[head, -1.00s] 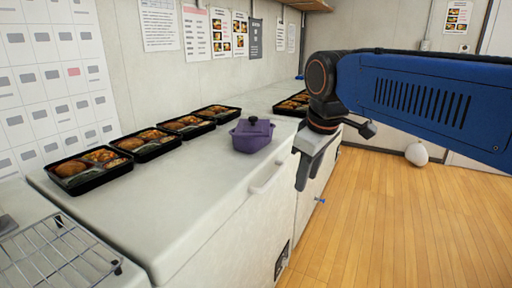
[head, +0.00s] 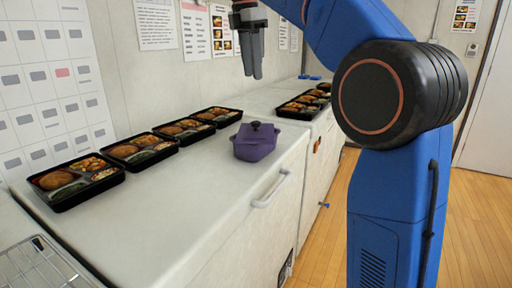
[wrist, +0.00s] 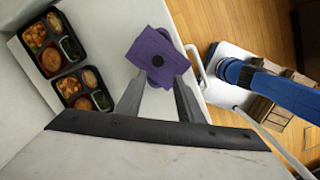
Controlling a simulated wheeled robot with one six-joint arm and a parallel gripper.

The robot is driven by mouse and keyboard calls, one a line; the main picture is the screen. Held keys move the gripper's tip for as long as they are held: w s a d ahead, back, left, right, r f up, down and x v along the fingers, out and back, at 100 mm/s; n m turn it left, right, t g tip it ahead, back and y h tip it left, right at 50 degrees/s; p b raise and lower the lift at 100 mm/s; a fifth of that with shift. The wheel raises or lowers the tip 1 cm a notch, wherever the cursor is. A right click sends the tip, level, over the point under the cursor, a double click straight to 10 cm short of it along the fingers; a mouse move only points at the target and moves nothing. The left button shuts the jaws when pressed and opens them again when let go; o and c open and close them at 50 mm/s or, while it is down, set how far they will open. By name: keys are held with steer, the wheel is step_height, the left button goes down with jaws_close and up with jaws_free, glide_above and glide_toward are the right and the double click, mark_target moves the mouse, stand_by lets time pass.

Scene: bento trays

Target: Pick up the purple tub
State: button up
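The purple tub (head: 255,143), with a dark knob on its lid, stands upright on the white counter near its front edge. In the wrist view the tub (wrist: 160,45) shows from above, just past the fingertips. My gripper (head: 253,75) points down, well above the tub and apart from it. Its two fingers stand apart in the wrist view (wrist: 159,76), with nothing between them.
Several black bento trays (head: 75,182) line the counter (head: 200,215) along the wall, left of and behind the tub. More trays (head: 305,101) lie farther back. A wire rack (head: 45,268) is at front left. The counter in front of the tub is clear.

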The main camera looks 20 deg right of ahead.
steer(key=w+a+n, duration=0.1)
glide_above(256, 122)
steer(key=f, duration=1.1)
steer(key=shift+w+a, duration=0.25)
steer(key=shift+a, duration=0.15)
steer(key=shift+s+d+f, duration=0.15)
steer(key=shift+f, duration=1.2)
steer(key=shift+s+d+f, duration=0.15)
steer(key=shift+f, duration=1.15)
jaws_close()
